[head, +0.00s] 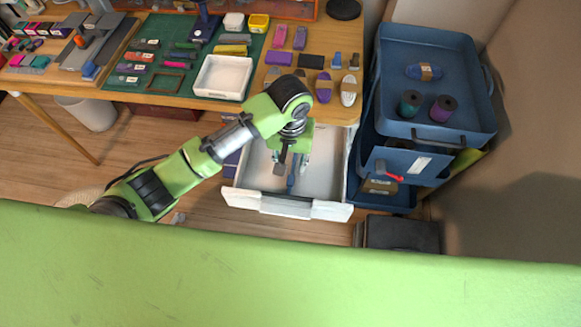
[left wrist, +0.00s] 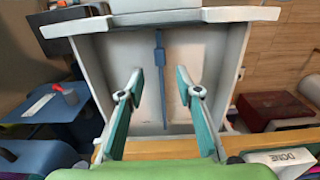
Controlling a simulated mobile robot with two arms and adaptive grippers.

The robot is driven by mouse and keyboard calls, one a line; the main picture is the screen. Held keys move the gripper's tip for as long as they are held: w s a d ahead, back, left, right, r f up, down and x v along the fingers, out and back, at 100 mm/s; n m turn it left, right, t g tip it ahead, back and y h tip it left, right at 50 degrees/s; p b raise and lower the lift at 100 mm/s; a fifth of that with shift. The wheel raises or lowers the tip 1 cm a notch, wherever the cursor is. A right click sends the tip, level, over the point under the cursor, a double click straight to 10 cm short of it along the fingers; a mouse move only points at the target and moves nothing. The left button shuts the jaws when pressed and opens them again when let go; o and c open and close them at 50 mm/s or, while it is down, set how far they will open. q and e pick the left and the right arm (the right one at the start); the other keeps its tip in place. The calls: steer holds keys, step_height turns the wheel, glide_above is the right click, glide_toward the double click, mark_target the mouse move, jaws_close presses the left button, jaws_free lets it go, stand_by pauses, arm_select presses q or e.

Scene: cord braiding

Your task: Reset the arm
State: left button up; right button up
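My left arm reaches in from the left in the head view. Its gripper (head: 290,168) is above the open white drawer (head: 329,180) under the table's front edge. In the left wrist view the two teal fingers of this gripper (left wrist: 159,84) stand well apart with nothing between them. A slim blue tool (left wrist: 160,60) lies in the drawer beyond the fingers, roughly in line with the gap. Whether the fingertips are close to it in height is hard to tell. My right gripper is not in view.
The worktable (head: 180,98) holds a green mat, a white tray (head: 223,77), cord bundles and small tools. A blue cart (head: 435,60) with spools stands right of the drawer. A white bin (head: 90,113) is under the table. Floor left of the drawer is mostly clear.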

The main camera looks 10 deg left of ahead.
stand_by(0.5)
arm_select(q)
steer(key=s+h, duration=0.1)
steer(key=s, duration=0.1)
steer(key=s+f+m+t+h, duration=0.1)
steer(key=s, duration=0.2)
steer(key=s+h, duration=0.1)
steer(key=s, duration=0.2)
steer(key=shift+d+f, duration=0.2)
steer(key=shift+d, duration=0.15)
steer(key=s+a+r+t+y, duration=0.1)
steer(key=s+a, duration=0.4)
steer(key=a, duration=0.3)
steer(key=s+a+r+t+y, duration=0.1)
steer(key=s+a+t+y, duration=0.1)
steer(key=s+a, duration=0.5)
step_height(320, 180, down, 28)
steer(key=a+g, duration=0.1)
steer(key=g, duration=0.1)
steer(key=s+a+f+m+g, duration=0.1)
steer(key=s+a+f, duration=0.2)
steer(key=s+f, duration=1.1)
steer(key=s, duration=0.3)
steer(key=shift+a+f, duration=0.2)
steer(key=shift+f, duration=0.05)
